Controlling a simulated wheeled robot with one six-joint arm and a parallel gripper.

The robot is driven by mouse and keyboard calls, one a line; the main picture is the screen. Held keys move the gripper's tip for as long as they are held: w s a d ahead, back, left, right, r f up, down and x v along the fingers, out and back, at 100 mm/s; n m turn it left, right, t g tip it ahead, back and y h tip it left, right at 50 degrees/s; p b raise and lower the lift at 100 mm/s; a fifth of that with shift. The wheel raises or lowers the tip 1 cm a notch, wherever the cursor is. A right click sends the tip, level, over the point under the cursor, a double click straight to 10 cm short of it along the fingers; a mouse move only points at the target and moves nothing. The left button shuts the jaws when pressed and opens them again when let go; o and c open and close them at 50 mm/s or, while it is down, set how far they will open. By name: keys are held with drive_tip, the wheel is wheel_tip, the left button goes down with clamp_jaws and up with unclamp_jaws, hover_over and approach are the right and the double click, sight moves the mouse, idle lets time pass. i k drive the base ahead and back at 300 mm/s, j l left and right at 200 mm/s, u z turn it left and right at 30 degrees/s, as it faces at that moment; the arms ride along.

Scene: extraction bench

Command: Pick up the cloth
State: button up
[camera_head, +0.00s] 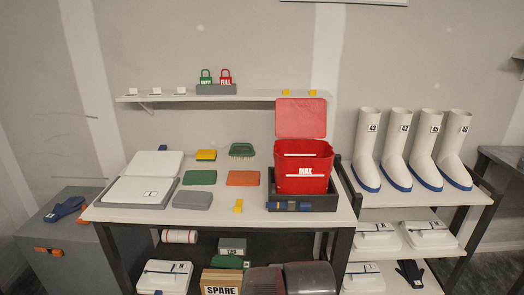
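No single item is plainly a cloth. Several flat pieces lie on the white bench top (130,215): a green one (200,177), an orange one (243,178) and a thicker-looking grey one (192,201). I cannot tell which of them is the cloth. They lie apart from one another, with nothing on top of them. My gripper is not in view.
A red bin marked MAX (303,172) with its lid up stands in a dark tray at right. An open white case (140,190) is at left. A yellow sponge (206,155), a green brush (242,150) and a small yellow item (238,206) surround the flat pieces. White boots (398,150) stand far right.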

sight(191, 177)
drive_tip(key=i+j+u, duration=0.2)
drive_tip(key=i+j, duration=0.25)
drive_tip(key=i+j+u, duration=0.15)
drive_tip(key=i+j, duration=0.2)
drive_tip(key=i, duration=0.15)
drive_tip(key=i+j+u, duration=0.2)
drive_tip(key=i, duration=0.3)
drive_tip(key=j, duration=0.1)
